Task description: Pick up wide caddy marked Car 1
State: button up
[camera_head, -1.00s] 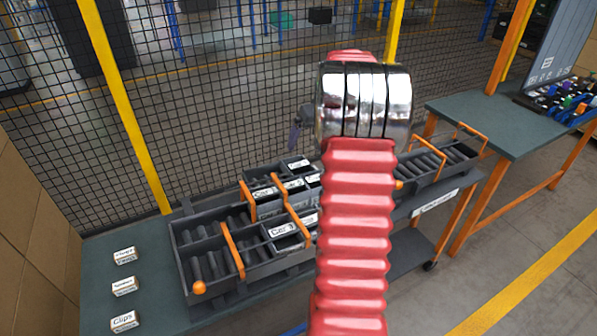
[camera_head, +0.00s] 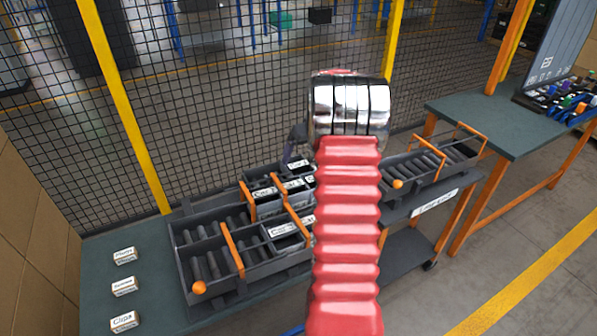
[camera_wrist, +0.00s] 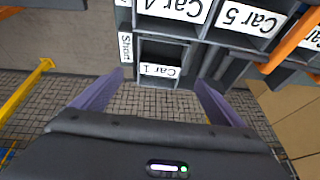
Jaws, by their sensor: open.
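The caddy marked Car 1 (camera_wrist: 161,52) shows in the wrist view as a dark grey open box with a white label, upside down in the picture. My gripper (camera_wrist: 155,95) is open, its two purple fingers spread left and right of the caddy's line, just short of its labelled end. Nothing is between the fingers. In the head view one purple finger (camera_head: 295,138) shows beside my red arm, above the rack's far end; the arm hides the rest. I cannot tell which box there is Car 1.
Boxes marked Car 4 (camera_wrist: 172,8) and Car 5 (camera_wrist: 248,18) adjoin it, with a Short label (camera_wrist: 126,47) beside. A grey rack with orange dividers (camera_head: 230,248) fills the bench. Another caddy tray (camera_head: 430,165) stands right on a cart. Mesh fence (camera_head: 220,100) stands behind.

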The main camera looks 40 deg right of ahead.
aim_at(299, 164)
jog(key=shift+w+f, duration=0.1)
jog(key=shift+f, duration=0.1)
jog(key=shift+x, duration=2.5)
jog(key=shift+c, duration=0.5)
jog(key=c, duration=1.4)
